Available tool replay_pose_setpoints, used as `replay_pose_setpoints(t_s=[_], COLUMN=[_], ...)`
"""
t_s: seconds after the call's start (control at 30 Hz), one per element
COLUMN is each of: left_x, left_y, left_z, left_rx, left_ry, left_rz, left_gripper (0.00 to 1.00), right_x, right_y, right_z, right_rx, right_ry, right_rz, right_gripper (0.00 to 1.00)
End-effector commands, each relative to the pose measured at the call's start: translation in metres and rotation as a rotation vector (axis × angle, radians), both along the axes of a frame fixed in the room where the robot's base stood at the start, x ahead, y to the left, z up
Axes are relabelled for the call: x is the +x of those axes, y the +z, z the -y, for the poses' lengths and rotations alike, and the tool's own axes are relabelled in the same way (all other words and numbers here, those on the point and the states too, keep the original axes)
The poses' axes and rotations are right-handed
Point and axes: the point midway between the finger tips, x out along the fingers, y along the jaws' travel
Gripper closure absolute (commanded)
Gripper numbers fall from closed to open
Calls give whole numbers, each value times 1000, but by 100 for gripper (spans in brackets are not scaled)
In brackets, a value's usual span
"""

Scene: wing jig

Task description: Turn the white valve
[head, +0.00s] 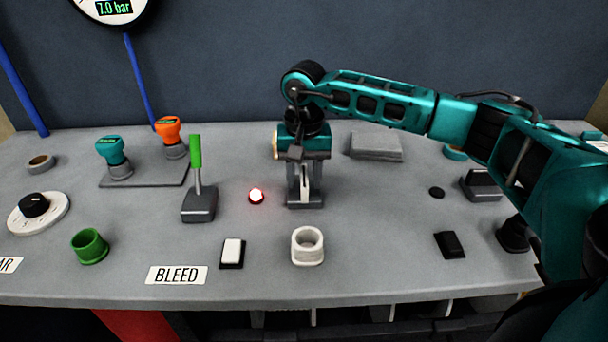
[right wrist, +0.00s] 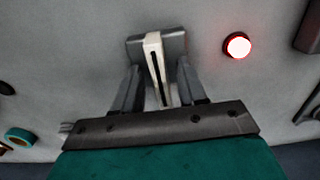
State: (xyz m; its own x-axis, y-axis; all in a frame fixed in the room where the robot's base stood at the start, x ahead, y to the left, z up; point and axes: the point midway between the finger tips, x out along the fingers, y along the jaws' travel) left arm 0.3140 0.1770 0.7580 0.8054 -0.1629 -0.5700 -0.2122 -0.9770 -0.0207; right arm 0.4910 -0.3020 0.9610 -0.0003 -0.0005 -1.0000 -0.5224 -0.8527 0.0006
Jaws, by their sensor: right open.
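The white handle (head: 304,186) stands on a small grey base at the middle of the bench. In the right wrist view it is a narrow white bar (right wrist: 153,55) with a dark slot along it. My right gripper (head: 304,194) points down over it, with one finger on each side. In the right wrist view the fingers (right wrist: 160,80) stand apart, with gaps between them and the bar. The gripper hides the handle's upper part in the head view. My left gripper is not in view.
A lit red lamp (head: 256,196) and a green lever (head: 196,160) stand left of the gripper. A white ring (head: 308,246) and a white rocker switch (head: 232,252) are nearer the front edge. Teal (head: 111,150) and orange (head: 168,130) knobs stand at back left.

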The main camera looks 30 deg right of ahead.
Motion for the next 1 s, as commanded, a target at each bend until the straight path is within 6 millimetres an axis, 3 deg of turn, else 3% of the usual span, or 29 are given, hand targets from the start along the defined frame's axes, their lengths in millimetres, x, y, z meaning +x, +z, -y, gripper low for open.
replay_pose_setpoints(t_s=[0.3,0.73,1.0], left_x=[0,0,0], left_y=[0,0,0], left_z=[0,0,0], left_rx=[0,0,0], left_ry=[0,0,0], left_rz=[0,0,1], left_gripper=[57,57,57], right_x=[0,0,0], right_y=[-2,-2,-2], right_z=[0,0,0], right_rx=[1,1,1], right_ry=[0,0,-8], right_rz=[1,1,1], right_gripper=[59,100,100])
